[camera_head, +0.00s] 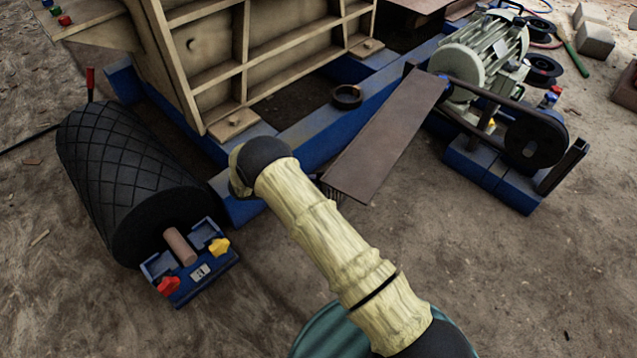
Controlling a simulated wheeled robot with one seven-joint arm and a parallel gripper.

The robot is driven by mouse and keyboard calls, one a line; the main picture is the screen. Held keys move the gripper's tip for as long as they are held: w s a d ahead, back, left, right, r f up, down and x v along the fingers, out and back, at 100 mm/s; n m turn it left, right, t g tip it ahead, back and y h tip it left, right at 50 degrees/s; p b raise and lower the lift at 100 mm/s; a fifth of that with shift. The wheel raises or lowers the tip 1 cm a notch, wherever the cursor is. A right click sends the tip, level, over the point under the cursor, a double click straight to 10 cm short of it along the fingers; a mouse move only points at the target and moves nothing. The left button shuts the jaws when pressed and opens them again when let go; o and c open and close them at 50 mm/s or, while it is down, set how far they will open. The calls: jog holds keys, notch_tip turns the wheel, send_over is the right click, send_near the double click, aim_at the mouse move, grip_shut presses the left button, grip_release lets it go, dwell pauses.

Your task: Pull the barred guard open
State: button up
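A long flat brown panel (385,140) slopes from beside the motor down toward the middle of the view. A short row of thin dark bars shows under its near left edge. It may be the barred guard, but I cannot tell for sure, nor whether it stands open or shut. My pale yellow arm reaches up from the bottom to a dark joint left of the panel's lower end. My gripper is hidden beyond that joint, so its fingers and any contact do not show.
The beige ribbed crusher body (215,45) stands on a blue frame (310,135). A black ridged roller (125,180) lies at left, by a blue bracket (205,275). A motor (485,50) and belt pulley (535,140) stand at right. The dirt ground at lower right is clear.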

jog(key=shift+a, duration=0.1)
jog(key=a+p, duration=0.1)
jog(key=a, duration=1)
jog(key=shift+a+p, duration=0.35)
jog(key=shift+a, duration=0.05)
jog(key=shift+w, duration=0.1)
dwell(0.5)
